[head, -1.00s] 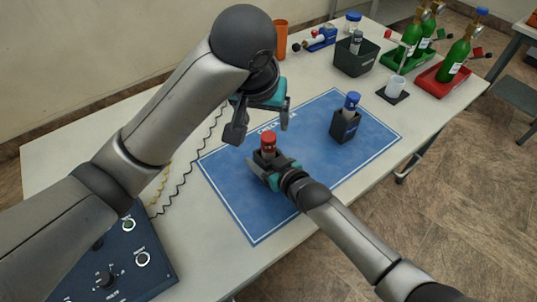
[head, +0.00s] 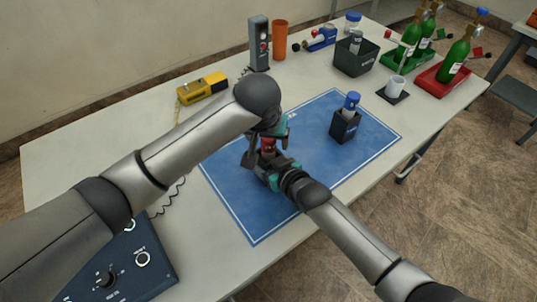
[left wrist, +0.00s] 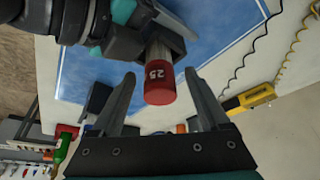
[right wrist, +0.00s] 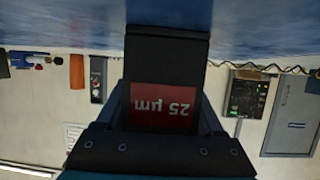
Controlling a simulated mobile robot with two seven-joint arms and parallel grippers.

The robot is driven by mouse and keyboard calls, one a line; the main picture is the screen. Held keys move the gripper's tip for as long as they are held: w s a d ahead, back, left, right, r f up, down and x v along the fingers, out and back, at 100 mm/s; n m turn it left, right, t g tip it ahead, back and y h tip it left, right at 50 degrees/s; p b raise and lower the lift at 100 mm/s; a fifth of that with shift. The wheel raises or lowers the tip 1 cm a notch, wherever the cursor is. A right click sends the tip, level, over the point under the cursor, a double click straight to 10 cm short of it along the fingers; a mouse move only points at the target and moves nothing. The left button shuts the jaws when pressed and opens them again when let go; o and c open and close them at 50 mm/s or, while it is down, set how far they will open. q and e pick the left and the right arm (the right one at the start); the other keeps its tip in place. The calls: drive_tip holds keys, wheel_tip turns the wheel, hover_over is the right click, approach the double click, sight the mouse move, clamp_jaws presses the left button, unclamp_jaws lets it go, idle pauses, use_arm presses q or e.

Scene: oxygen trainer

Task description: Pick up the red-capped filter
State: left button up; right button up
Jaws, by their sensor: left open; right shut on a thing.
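The red-capped filter (head: 268,146) stands in a black holder on the blue mat (head: 237,205). Its red cap, marked 25, shows in the left wrist view (left wrist: 158,88). My left gripper (left wrist: 160,104) is open, with its fingertips on either side of the cap and a gap to each. My right gripper (head: 268,172) is shut on the black holder (right wrist: 166,60), whose red 25 µm label (right wrist: 161,106) faces the right wrist camera. The left hand partly hides the filter in the head view.
A blue-capped filter (head: 351,102) stands in another black holder (head: 344,127) on the mat. A yellow device (head: 203,88), a grey box (head: 259,45) and an orange cup (head: 280,40) stand behind. A blue control panel (head: 120,262) is at front left.

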use_arm(q)
drive_tip(key=shift+c, duration=0.2)
clamp_jaws()
idle(0.5)
